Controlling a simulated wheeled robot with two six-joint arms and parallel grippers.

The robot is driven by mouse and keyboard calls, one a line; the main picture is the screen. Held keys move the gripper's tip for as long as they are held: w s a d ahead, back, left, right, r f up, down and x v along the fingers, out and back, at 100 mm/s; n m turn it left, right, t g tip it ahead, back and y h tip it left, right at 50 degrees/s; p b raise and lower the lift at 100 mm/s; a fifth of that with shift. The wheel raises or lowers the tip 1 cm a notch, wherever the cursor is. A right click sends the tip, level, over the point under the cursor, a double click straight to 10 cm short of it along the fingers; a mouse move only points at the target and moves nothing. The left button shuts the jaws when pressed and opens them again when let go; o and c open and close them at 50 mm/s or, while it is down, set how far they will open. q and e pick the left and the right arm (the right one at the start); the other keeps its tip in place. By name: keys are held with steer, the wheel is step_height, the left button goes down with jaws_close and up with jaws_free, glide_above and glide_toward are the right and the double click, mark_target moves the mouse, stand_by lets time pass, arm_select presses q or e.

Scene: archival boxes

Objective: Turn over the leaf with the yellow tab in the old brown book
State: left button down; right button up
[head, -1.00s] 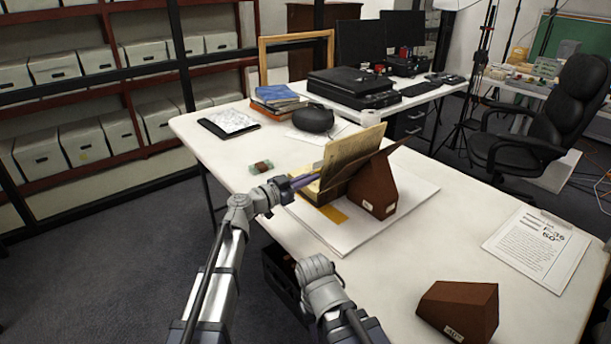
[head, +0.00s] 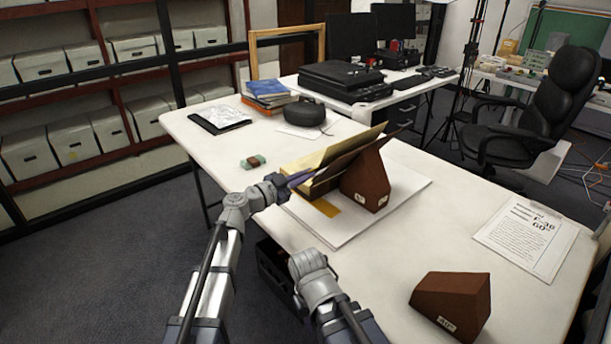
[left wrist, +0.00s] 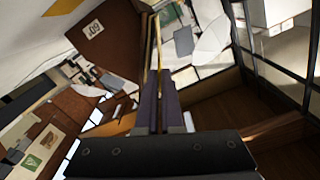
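The old brown book lies open on a white board (head: 413,187) on the table. Its cream pages (head: 301,167) show at the left, and a dark brown cover slants up over a brown wedge (head: 366,182). A raised yellowish leaf (head: 352,148) stands tilted between them, seen nearly edge-on. My left gripper (head: 300,179) is at the leaf's near left edge. In the left wrist view its fingers (left wrist: 160,108) are closed together, with the leaf's thin gold edge (left wrist: 157,48) between them.
A second brown wedge (head: 451,304) sits at the front right, and a printed sheet (head: 526,237) lies at the right. Blue-topped books (head: 268,93) and a black rounded object (head: 305,114) stand farther back.

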arm_select(q)
steer(key=c, duration=1.1)
jaws_free()
steer(key=shift+o, duration=0.2)
